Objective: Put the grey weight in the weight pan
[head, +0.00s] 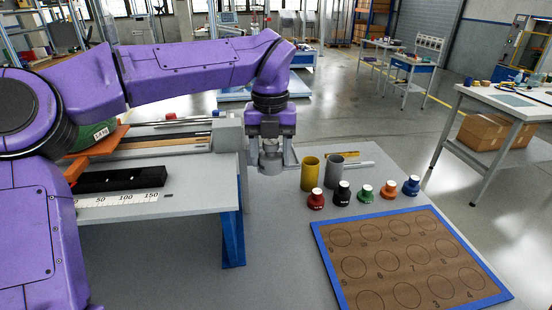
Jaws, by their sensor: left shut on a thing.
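My left gripper (271,153) points down at the left back part of the grey table, beside the end of the test bench. It is shut on the grey weight (270,164), a small grey cylinder held low between its fingers. I cannot tell whether the weight touches the table. I cannot make out the weight pan for sure; my purple left arm covers much of the left side. My right gripper is out of view.
A yellow cup (310,174) and a grey cup (335,170) stand right of the gripper. Several colored weights, including a red one (316,199) and a blue one (411,186), stand in a row before the blue-edged numbered board (327,252).

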